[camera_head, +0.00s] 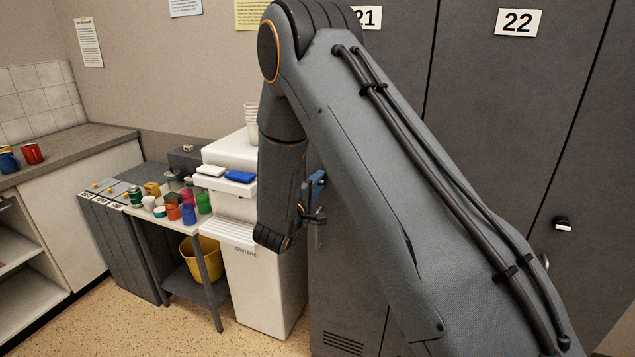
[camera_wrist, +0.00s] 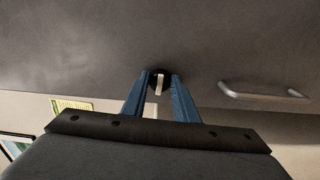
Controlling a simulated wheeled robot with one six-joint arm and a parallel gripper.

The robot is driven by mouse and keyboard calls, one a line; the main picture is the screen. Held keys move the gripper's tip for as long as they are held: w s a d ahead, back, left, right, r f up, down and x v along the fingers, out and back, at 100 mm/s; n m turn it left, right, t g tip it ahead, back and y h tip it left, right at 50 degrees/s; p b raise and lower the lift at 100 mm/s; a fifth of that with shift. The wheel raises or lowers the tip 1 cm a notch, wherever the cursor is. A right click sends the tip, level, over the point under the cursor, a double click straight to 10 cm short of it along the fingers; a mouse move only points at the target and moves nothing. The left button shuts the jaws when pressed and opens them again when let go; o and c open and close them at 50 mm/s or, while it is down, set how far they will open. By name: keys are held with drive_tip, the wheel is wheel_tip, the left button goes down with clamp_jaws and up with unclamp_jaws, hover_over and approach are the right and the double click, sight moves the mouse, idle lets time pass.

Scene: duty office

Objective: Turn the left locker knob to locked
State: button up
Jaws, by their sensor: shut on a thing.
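The left locker (camera_head: 345,270), under the number 21 plate (camera_head: 368,17), is dark grey and mostly hidden behind my arm in the head view. Its knob (camera_wrist: 159,84) shows in the wrist view as a small dark round piece with a pale bar, between my fingertips. My gripper (camera_wrist: 160,87) has blue fingers shut on the knob from both sides. In the head view my gripper (camera_head: 318,190) is at the locker front, and the knob there is hidden. In the wrist view the pale bar points along the fingers.
A metal handle (camera_wrist: 262,93) is right of the knob in the wrist view. The right locker (camera_head: 500,120), number 22, has its own knob (camera_head: 562,224). Speckled floor is open in front.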

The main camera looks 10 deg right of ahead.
drive_tip(key=shift+n, duration=0.4)
drive_tip(key=o, duration=1.1)
drive_tip(key=shift+a, duration=0.1)
drive_tip(key=shift+c, duration=0.2)
drive_tip(key=b+v, duration=0.2)
drive_tip(key=v, duration=0.5)
drive_tip(key=shift+s+a, duration=0.25)
drive_tip(key=shift+s, duration=0.05)
